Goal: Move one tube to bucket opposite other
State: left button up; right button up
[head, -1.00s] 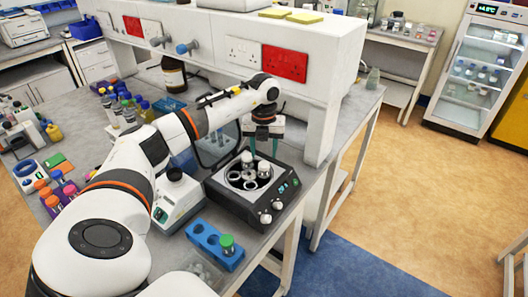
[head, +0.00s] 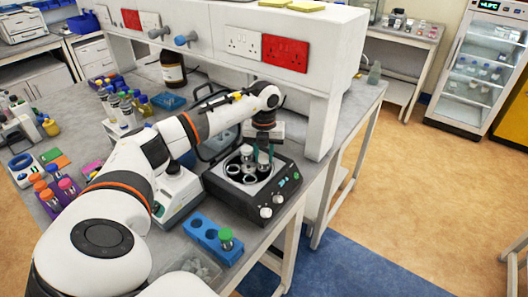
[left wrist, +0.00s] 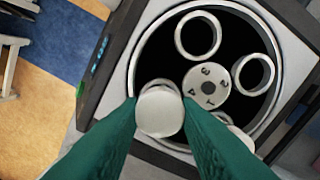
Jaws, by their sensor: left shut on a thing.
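The dark grey centrifuge (head: 228,193) stands open, with a round rotor (left wrist: 208,87) and several buckets. Two buckets are empty, the upper one (left wrist: 198,33) and the right one (left wrist: 254,74) in the left wrist view. My left gripper (head: 263,152) reaches down over the rotor. Its green fingers are shut on a white-capped tube (left wrist: 160,112) at the bucket across from the right empty one. I cannot tell whether this tube is raised. The other white-capped tube (head: 246,151) sits in an adjacent bucket, across from the upper empty one; a finger partly covers it in the wrist view.
The bench edge is close on the right.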

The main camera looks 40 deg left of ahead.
pick_arm(q)
jog(key=shift+r, duration=0.1)
jog(key=shift+r+p, duration=0.8)
jog(key=shift+r, duration=0.1)
jog(key=shift+r+p, duration=2.05)
jog(key=shift+r, duration=0.75)
jog(key=shift+f, duration=0.1)
